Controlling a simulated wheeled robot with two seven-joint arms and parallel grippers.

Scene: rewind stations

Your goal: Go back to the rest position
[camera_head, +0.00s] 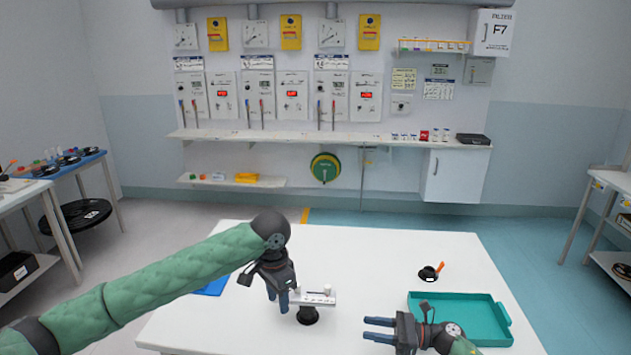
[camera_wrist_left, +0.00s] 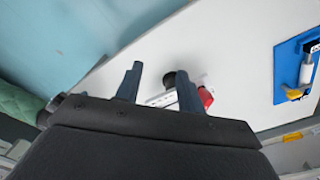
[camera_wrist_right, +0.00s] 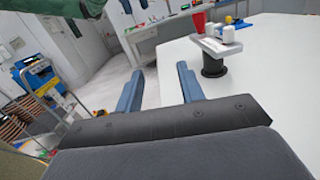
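My left gripper (camera_head: 279,298) hangs over the white table beside a small stand (camera_head: 308,315), a white plate on a black base. In the left wrist view its two fingers (camera_wrist_left: 158,88) are apart with nothing held between them. The stand's plate and a red item (camera_wrist_left: 205,97) show beyond the right finger there. My right gripper (camera_head: 378,330) is low over the front of the table, left of the teal tray. In the right wrist view its fingers (camera_wrist_right: 160,88) are apart and empty. The stand (camera_wrist_right: 213,62) is right of them, with white pieces on top.
The teal tray (camera_head: 412,312) looks empty. A blue mat (camera_head: 213,286) lies partly behind my left arm; the left wrist view shows a blue board (camera_wrist_left: 283,72) with items. The table's back middle is clear.

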